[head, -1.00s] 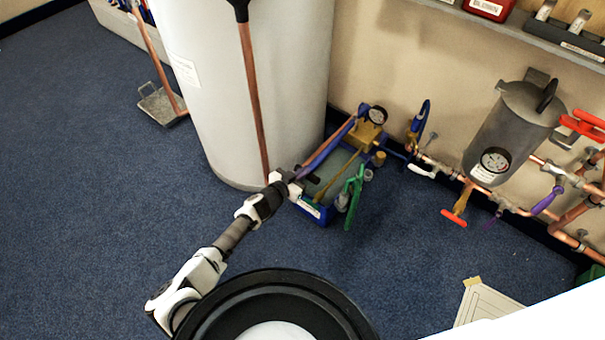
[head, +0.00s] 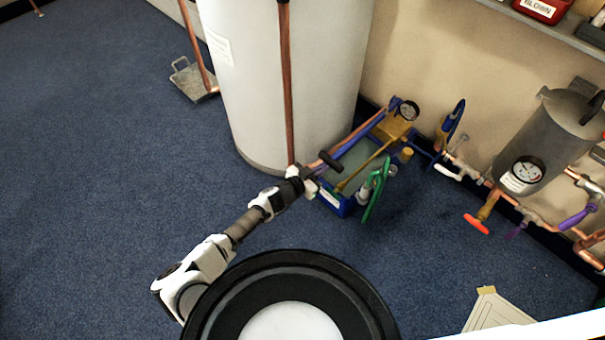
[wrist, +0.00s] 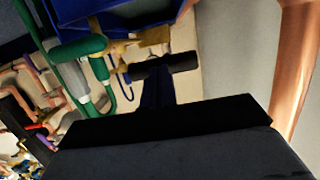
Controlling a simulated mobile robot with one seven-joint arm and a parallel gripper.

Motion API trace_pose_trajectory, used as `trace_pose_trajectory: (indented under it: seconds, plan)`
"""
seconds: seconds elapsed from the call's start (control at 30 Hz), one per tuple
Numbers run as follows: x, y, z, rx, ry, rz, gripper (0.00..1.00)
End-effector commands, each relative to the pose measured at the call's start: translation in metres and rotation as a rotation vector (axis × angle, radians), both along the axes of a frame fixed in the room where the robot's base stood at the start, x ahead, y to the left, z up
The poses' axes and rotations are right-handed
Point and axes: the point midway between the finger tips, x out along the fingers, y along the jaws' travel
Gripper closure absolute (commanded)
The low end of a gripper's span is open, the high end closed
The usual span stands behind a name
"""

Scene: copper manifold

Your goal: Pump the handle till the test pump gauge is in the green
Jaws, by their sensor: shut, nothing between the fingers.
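The test pump has a blue tray (head: 333,203) on the floor beside the white cylinder. Its brass-coloured body (head: 392,128) carries a round gauge (head: 409,110); the needle is too small to read. A slanted brass rod (head: 365,168) runs from the body towards the near end of the tray. A black crossbar grip (head: 330,160) shows just beyond my gripper (head: 311,181), and also in the wrist view (wrist: 165,66). How the grip joins the pump is unclear. My gripper is shut and empty, close to the grip at the tray's near left end. Contact with the grip cannot be told.
A green-handled tool (head: 376,190) stands at the tray's right side. Wall pipework with a grey vessel (head: 545,140) is at right.

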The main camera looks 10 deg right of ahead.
Motion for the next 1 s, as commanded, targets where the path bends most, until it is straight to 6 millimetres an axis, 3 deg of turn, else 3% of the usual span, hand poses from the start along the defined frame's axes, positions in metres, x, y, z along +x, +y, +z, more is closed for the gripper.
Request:
trace_pose_trajectory:
  seconds: [0.03, 0.2, 0.47, 1.0]
  plan:
    - [-0.005, 0.014, 0.005, 0.002, -0.001, 0.008, 1.0]
    - [-0.024, 0.039, 0.021, -0.01, -0.01, 0.005, 1.0]
    - [-0.049, 0.071, 0.039, -0.023, -0.023, -0.001, 1.0]
    - [-0.057, 0.08, 0.044, -0.028, -0.026, -0.005, 1.0]
